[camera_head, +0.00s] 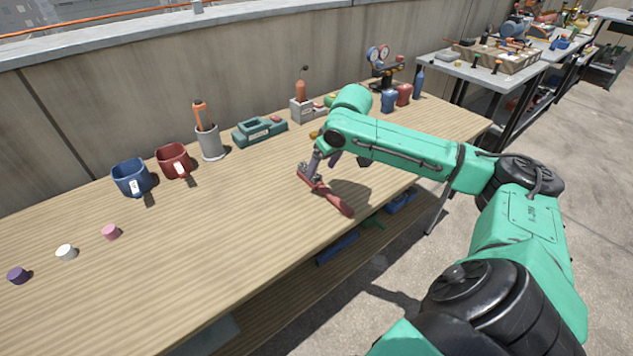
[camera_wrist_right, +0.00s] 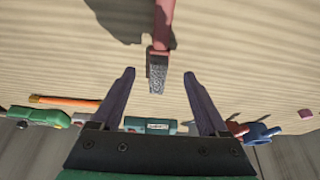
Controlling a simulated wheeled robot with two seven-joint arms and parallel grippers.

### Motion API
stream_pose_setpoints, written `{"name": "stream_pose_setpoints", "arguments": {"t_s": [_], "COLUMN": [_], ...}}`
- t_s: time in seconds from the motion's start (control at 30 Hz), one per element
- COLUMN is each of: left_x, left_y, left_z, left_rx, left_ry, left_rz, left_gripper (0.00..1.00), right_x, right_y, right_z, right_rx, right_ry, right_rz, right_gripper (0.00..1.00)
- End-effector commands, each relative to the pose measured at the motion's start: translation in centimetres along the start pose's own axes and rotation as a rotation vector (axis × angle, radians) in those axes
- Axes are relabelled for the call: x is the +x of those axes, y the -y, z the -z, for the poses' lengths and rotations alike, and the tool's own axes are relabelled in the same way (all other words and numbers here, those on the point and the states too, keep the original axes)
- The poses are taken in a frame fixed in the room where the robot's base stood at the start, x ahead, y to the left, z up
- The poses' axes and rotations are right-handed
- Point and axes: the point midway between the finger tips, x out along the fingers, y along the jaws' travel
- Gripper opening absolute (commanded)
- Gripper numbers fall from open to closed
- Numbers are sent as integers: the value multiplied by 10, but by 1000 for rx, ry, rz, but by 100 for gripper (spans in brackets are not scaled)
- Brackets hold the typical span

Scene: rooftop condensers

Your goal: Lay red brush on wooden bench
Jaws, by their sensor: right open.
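The red brush (camera_head: 330,197) lies on the wooden bench (camera_head: 225,225) near its front edge, its handle toward the front. In the right wrist view the brush (camera_wrist_right: 160,45) shows its grey bristle end pointing toward the gap between my fingers. My right gripper (camera_head: 318,165) is just behind the brush's bristle end. Whether a finger touches the brush cannot be told. My left gripper is not in view.
Along the back stand a blue mug (camera_head: 131,178), a red mug (camera_head: 174,161), a grey cup (camera_head: 210,145) with an orange-handled tool and a green case (camera_head: 259,131). Small purple, white and pink caps (camera_head: 111,232) lie at left. The front middle of the bench is clear.

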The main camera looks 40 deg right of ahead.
Motion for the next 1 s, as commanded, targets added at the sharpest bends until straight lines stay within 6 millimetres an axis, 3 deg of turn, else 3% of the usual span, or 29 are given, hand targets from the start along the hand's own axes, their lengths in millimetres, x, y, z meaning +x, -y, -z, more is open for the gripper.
{"name": "stream_pose_setpoints", "arguments": {"t_s": [0.3, 0.57, 0.77, 0.8, 1.0], "left_x": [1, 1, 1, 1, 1], "left_y": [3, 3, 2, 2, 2], "left_z": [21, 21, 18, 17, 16], "left_rx": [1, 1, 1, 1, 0], "left_ry": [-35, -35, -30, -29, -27], "left_rz": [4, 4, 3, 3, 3], "left_gripper": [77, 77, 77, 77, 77], "right_x": [53, 60, 60, 60, 59], "right_y": [-1, -2, -2, -2, -2], "right_z": [-2, -1, -2, -2, -2], "right_rx": [0, -3, -3, -3, -2], "right_ry": [0, -2, -1, -1, -1], "right_rz": [1, -2, -2, -2, -2], "right_gripper": [78, 78, 5, 0, 0]}}
